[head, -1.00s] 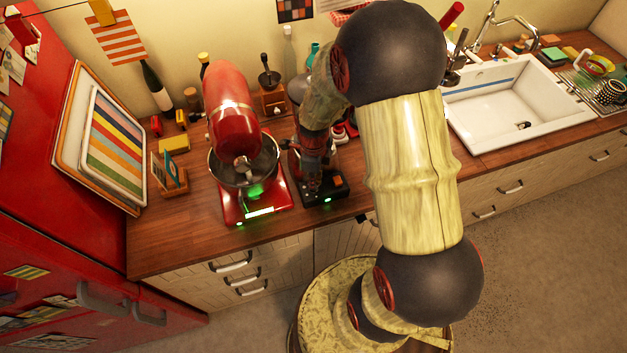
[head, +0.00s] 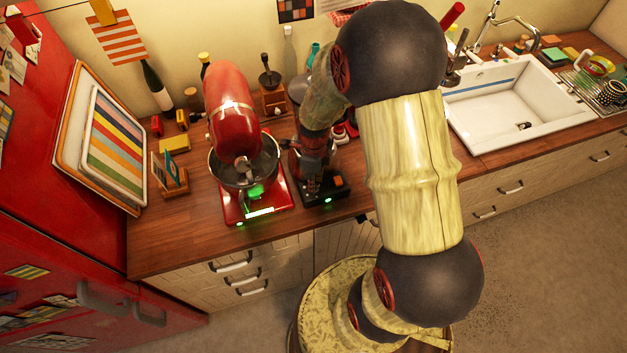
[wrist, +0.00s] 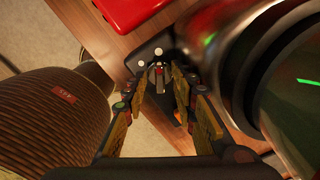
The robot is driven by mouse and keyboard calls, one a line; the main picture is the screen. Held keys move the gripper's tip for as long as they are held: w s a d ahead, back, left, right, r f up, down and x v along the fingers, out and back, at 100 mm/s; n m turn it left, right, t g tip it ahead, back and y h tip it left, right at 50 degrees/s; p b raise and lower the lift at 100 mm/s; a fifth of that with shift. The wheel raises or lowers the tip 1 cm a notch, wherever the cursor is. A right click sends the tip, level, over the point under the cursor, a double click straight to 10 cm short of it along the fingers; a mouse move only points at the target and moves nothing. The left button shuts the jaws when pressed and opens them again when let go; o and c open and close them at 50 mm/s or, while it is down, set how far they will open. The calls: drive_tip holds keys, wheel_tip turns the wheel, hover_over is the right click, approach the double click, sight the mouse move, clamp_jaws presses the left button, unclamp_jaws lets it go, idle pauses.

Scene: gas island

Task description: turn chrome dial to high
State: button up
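A black appliance base (head: 325,189) with a green light and an orange button stands at the counter's front edge, right of the red mixer. In the wrist view the black base (wrist: 146,54) carries pale round spots. A small shiny piece, which looks like the chrome dial (wrist: 158,67), shows at its front. My gripper (wrist: 163,80) points at this front, its fingers apart on either side of the small piece. I cannot tell whether they touch it. In the head view my gripper (head: 314,176) is dark and partly merges with the base. The dial's setting is not readable.
The red stand mixer (head: 232,112) with its metal bowl stands close on the left. A large shiny cylinder (wrist: 262,75) rises close to the right of my fingers in the wrist view. The counter's front left (head: 165,235) is clear. A white sink (head: 515,100) is far right.

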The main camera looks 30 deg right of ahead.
drive_tip(key=shift+r, duration=0.1)
drive_tip(key=shift+r, duration=3.9)
drive_tip(key=n, duration=0.3)
drive_tip(key=shift+s, duration=0.15)
drive_tip(key=s+a+r+n+t+b, duration=0.2)
drive_tip(key=s+a+r+n+b, duration=0.4)
drive_tip(key=n, duration=0.6)
drive_tip(key=s+a+r+n+t+b, duration=0.3)
drive_tip(key=s+a+r+n+b, duration=0.2)
drive_tip(key=n, duration=0.7)
drive_tip(key=shift+s+a+r+t+b, duration=0.35)
drive_tip(key=shift+s+a+b, duration=0.25)
drive_tip(key=shift+s, duration=0.35)
